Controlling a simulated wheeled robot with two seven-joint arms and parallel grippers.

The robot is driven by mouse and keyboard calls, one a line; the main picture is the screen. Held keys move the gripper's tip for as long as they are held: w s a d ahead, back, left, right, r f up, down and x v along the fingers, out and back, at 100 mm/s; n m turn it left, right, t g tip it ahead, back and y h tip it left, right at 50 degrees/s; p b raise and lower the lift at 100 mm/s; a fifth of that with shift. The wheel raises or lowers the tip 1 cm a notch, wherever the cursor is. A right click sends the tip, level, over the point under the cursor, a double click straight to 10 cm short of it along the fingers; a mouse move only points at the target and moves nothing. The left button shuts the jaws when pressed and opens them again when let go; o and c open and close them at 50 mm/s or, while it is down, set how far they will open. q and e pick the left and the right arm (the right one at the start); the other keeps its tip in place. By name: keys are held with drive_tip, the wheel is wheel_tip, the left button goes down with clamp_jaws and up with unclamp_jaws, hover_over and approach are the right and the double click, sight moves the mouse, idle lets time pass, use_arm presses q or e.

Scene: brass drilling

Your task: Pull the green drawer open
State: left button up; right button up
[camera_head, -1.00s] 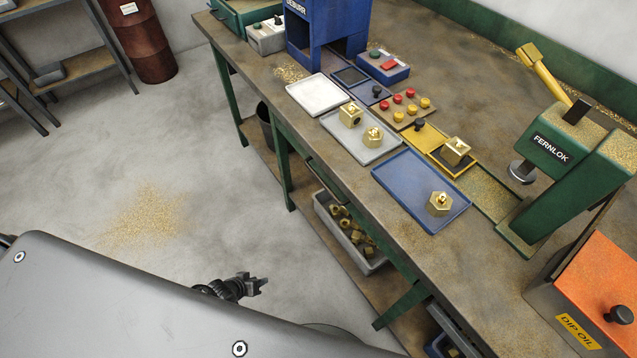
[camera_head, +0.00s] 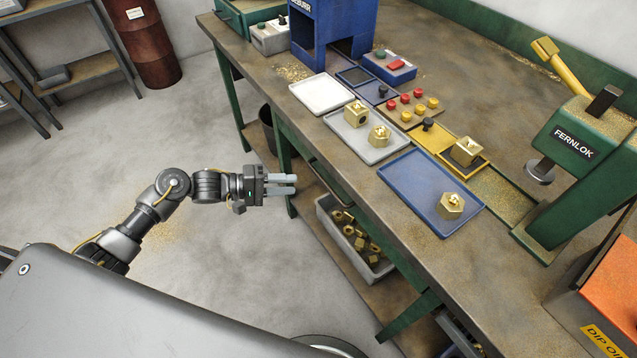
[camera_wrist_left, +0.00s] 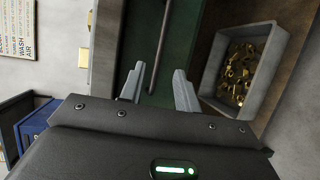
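The green drawer's front (camera_wrist_left: 185,38) shows in the left wrist view, with a dark bar handle (camera_wrist_left: 158,48) running up it. In the head view the drawer lies mostly hidden under the workbench's front edge. My left gripper (camera_head: 294,184) is in front of the bench, below the top, fingers pointing at the drawer. In the left wrist view my left gripper (camera_wrist_left: 159,70) is open and empty, its fingers apart on either side of the handle's line. The handle seems still ahead of the fingertips; I cannot tell the exact gap. My right gripper is not in view.
The workbench (camera_head: 300,132) carries a white tray (camera_head: 322,93), a grey tray (camera_head: 377,151), a blue tray (camera_head: 420,192) and a green press (camera_head: 580,140). A grey bin (camera_head: 328,207) of brass parts sits on the lower shelf.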

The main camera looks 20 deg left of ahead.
use_arm(q)
drive_tip(key=x, duration=0.9)
drive_tip(key=shift+w+d, duration=0.1)
clamp_jaws()
